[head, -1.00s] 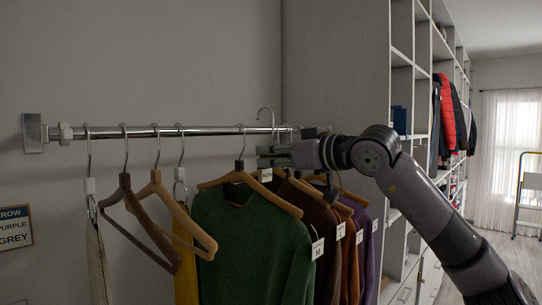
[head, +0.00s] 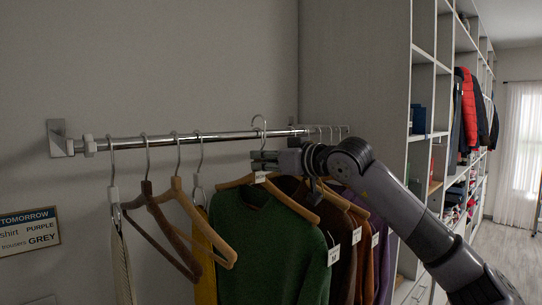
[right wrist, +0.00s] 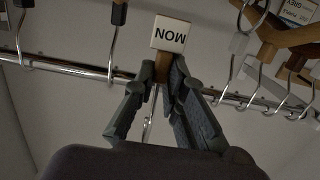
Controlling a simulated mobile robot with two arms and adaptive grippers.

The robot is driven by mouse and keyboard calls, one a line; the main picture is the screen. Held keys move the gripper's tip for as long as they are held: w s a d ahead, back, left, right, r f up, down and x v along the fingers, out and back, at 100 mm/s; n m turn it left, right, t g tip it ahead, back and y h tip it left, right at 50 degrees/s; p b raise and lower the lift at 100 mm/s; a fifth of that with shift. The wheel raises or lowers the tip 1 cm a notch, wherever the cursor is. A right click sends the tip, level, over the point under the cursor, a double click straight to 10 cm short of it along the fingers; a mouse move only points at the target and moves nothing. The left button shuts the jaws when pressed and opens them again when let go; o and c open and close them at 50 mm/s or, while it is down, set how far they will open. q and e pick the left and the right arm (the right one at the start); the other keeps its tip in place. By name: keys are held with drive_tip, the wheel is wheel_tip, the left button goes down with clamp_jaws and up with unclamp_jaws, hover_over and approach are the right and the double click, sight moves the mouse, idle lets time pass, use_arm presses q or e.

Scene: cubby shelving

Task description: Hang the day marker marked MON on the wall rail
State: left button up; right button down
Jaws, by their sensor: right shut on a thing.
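The day marker (right wrist: 171,33) is a white block lettered MON, upside down in the right wrist view, on a short brown stem. My right gripper (right wrist: 161,76) is shut on that stem. In the head view my right gripper (head: 264,160) is just below and in front of the rail (head: 215,136), with the white marker block (head: 261,177) under its fingertips. The marker's wire hook (head: 259,120) rises above the gripper, its top higher than the rail. I cannot tell whether the hook is over the rail or in front of it. My left gripper is not in view.
A green sweater (head: 262,240) on a wooden hanger is right behind and below the gripper. Bare hangers (head: 172,235) hang to its left, darker clothes (head: 345,255) to its right. A notice (head: 28,231) is on the wall. Tall shelving (head: 425,60) stands at the right.

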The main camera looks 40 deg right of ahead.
drive_tip(key=w+f+p, duration=0.3)
drive_tip(key=w, duration=0.5)
drive_tip(key=shift+a, duration=0.35)
idle(0.4)
drive_tip(key=c, duration=1.6)
unclamp_jaws()
drive_tip(key=shift+o, duration=0.2)
drive_tip(key=s+r, duration=0.1)
drive_tip(key=s, duration=1.1)
drive_tip(key=shift+d+r, duration=0.2)
drive_tip(key=shift+d, duration=0.25)
